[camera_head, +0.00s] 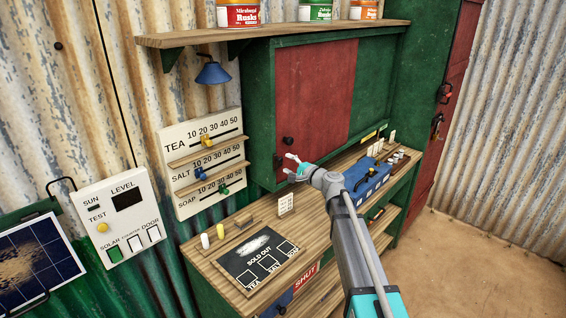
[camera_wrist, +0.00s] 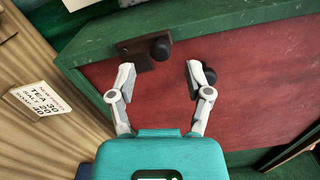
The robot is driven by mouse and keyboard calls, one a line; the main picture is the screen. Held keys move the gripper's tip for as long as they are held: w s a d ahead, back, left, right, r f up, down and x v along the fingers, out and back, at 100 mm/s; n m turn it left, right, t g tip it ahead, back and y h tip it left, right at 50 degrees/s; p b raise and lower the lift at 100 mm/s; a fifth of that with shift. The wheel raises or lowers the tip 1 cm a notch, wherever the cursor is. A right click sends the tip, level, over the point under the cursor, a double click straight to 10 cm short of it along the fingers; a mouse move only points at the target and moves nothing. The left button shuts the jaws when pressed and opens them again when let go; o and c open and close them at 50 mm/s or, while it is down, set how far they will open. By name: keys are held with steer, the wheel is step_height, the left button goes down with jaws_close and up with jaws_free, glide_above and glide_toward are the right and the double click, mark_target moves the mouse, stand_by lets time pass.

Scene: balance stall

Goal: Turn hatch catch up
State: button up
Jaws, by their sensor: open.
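The hatch is a red panel (camera_head: 315,95) set in a green frame (camera_head: 259,110). Its catch is a small brown plate (camera_wrist: 138,57) with a black knob (camera_wrist: 160,48), on the frame beside the panel's edge. The plate's long side runs roughly sideways in the wrist view.
A price card (camera_head: 286,204) stands on the wooden counter (camera_head: 235,238) below. A blue toolbox (camera_head: 367,180) lies right of my gripper. A sold-out board (camera_head: 258,258) and a slider board (camera_head: 203,160) are to the left. A shelf (camera_head: 270,33) with tins runs above.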

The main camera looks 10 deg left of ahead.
steer(key=v, duration=0.7)
steer(key=shift+s+d, duration=0.25)
steer(key=shift+d, duration=0.1)
steer(key=shift+s, duration=0.1)
steer(key=s+d+f+n+g+h, duration=0.3)
steer(key=s+f+n, duration=0.1)
steer(key=s+f, duration=0.25)
steer(key=s+d+f+n+g+h, duration=0.35)
steer(key=s+f, duration=0.25)
steer(key=s, duration=0.2)
steer(key=s+d+f+n+g+h, duration=0.1)
steer(key=s+d+f+g+h, duration=0.1)
steer(key=s+d, duration=0.5)
steer(key=s+d+f+n+g+h, duration=0.1)
steer(key=s+d+f+g+h, duration=0.1)
steer(key=s+d+f+h, duration=0.2)
steer(key=s+d+h, duration=0.2)
steer(key=s+d, duration=0.2)
steer(key=d, duration=0.1)
steer(key=shift+c, duration=0.2)
